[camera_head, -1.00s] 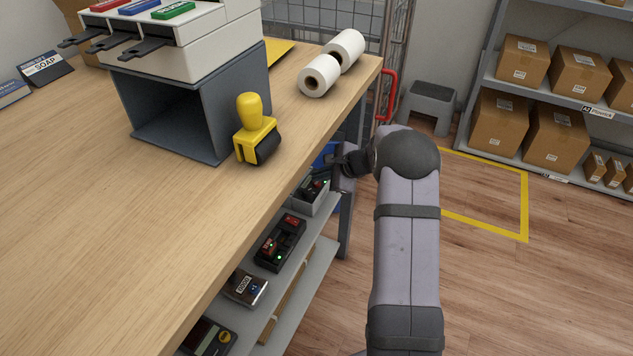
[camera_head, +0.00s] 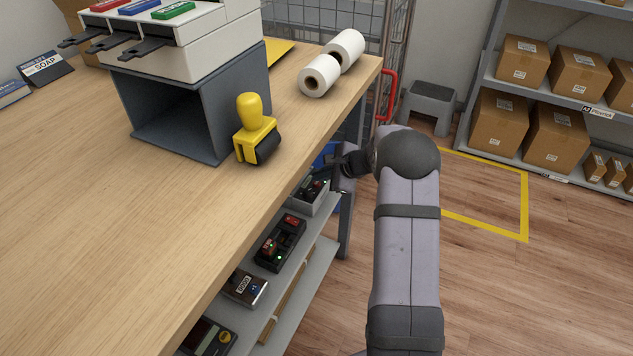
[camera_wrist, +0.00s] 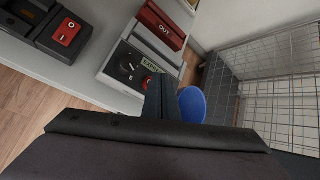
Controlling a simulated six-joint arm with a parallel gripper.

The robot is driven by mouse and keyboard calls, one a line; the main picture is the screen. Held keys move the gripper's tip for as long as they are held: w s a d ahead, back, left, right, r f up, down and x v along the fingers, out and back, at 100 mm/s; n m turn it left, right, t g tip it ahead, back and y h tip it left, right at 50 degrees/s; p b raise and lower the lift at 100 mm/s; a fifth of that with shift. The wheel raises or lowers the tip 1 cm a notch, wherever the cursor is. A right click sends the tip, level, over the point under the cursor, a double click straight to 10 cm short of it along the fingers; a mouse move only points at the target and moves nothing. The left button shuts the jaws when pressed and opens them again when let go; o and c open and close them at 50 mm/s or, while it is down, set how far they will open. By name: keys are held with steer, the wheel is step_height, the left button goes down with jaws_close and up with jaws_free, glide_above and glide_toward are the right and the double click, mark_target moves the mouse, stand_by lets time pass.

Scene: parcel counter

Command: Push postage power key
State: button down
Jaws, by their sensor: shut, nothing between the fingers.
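A grey device (camera_wrist: 139,72) with a black dial, a small red control (camera_wrist: 148,81) and a pale label stands on the shelf under the counter. The label is too small to read surely. It also shows in the head view (camera_head: 309,197) with a green light. A black device (camera_wrist: 62,38) beside it carries a red rocker switch (camera_wrist: 68,32); it also shows in the head view (camera_head: 279,244). I cannot tell which control is the postage power key. My gripper (camera_wrist: 161,98) is shut and empty, its fingers over the grey device's near right side. Contact cannot be told.
The wooden counter (camera_head: 110,210) overhangs the shelf (camera_head: 297,270). A counter device (camera_head: 244,288) and another device (camera_head: 207,338) stand nearer on it. A red tray marked OUT (camera_wrist: 162,24), a blue round thing (camera_wrist: 192,104) and a wire cage (camera_wrist: 285,95) are close by.

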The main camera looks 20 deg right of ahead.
steer(key=shift+f, duration=0.1)
steer(key=shift+f+b, duration=0.35)
steer(key=shift+b, duration=0.15)
steer(key=shift+r, duration=0.1)
stand_by(0.3)
steer(key=shift+r+p, duration=0.3)
steer(key=shift+r, duration=0.05)
step_height(320, 180, up, 6)
steer(key=p, duration=0.4)
steer(key=shift+p, duration=0.35)
stand_by(0.5)
